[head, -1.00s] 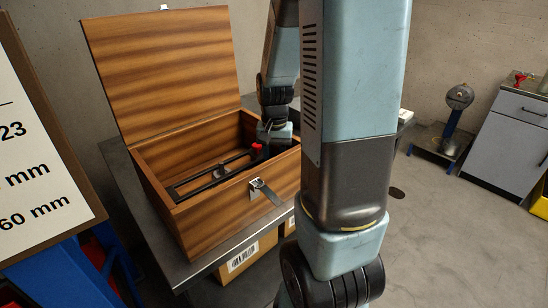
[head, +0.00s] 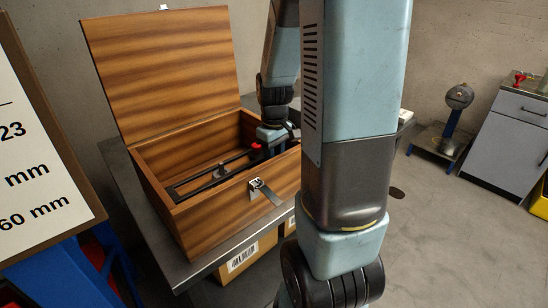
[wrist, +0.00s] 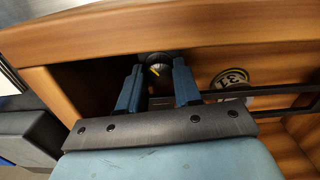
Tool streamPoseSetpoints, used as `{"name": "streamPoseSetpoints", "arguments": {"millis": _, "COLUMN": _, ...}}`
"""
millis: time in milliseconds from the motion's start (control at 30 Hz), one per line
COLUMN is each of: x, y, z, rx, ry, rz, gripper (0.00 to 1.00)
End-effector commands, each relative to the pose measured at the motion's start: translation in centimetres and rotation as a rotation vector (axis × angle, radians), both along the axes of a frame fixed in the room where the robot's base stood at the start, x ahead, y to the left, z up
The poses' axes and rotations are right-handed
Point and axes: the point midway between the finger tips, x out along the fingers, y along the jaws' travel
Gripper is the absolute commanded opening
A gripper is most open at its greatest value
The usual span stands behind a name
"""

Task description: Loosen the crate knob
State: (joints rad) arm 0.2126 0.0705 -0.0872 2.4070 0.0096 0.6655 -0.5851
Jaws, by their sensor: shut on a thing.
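The wooden crate (head: 215,215) stands on a metal table with its lid (head: 165,70) open. The crate knob (wrist: 157,68), dark and round with a yellow mark, shows in the wrist view close to the crate wall. My gripper (wrist: 158,72) has its two blue fingers on either side of the knob and is shut on it. In the head view my gripper (head: 272,134) reaches down inside the crate's right end, and the knob is hidden there. A black frame (head: 205,180) lies in the crate.
A red part (head: 256,147) sits beside my gripper in the crate. A round disc marked 31 (wrist: 232,78) is right of the fingers. A latch strap (head: 266,189) hangs on the crate front. A grey cabinet (head: 505,140) stands far right, with open floor before it.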

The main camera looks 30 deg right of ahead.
Motion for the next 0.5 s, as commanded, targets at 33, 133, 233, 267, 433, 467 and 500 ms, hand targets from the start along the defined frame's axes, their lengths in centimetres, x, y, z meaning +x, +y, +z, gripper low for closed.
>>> {"name": "streamPoseSetpoints", "arguments": {"millis": 33, "x": 0.27, "y": -0.06, "z": 0.17, "rx": -0.002, "ry": -0.008, "rz": 0.03, "gripper": 0.03}}
{"name": "streamPoseSetpoints", "arguments": {"millis": 133, "x": 0.28, "y": -0.06, "z": 0.18, "rx": -0.003, "ry": -0.008, "rz": 0.086, "gripper": 0.03}}
{"name": "streamPoseSetpoints", "arguments": {"millis": 233, "x": 0.28, "y": -0.06, "z": 0.18, "rx": -0.003, "ry": -0.008, "rz": 0.13, "gripper": 0.03}}
{"name": "streamPoseSetpoints", "arguments": {"millis": 267, "x": 0.29, "y": -0.05, "z": 0.18, "rx": -0.003, "ry": -0.008, "rz": 0.14, "gripper": 0.03}}
{"name": "streamPoseSetpoints", "arguments": {"millis": 433, "x": 0.29, "y": -0.04, "z": 0.19, "rx": -0.003, "ry": -0.008, "rz": 0.183, "gripper": 0.03}}
{"name": "streamPoseSetpoints", "arguments": {"millis": 467, "x": 0.29, "y": -0.04, "z": 0.19, "rx": -0.003, "ry": -0.008, "rz": 0.187, "gripper": 0.03}}
{"name": "streamPoseSetpoints", "arguments": {"millis": 500, "x": 0.3, "y": -0.04, "z": 0.19, "rx": -0.003, "ry": -0.008, "rz": 0.192, "gripper": 0.03}}
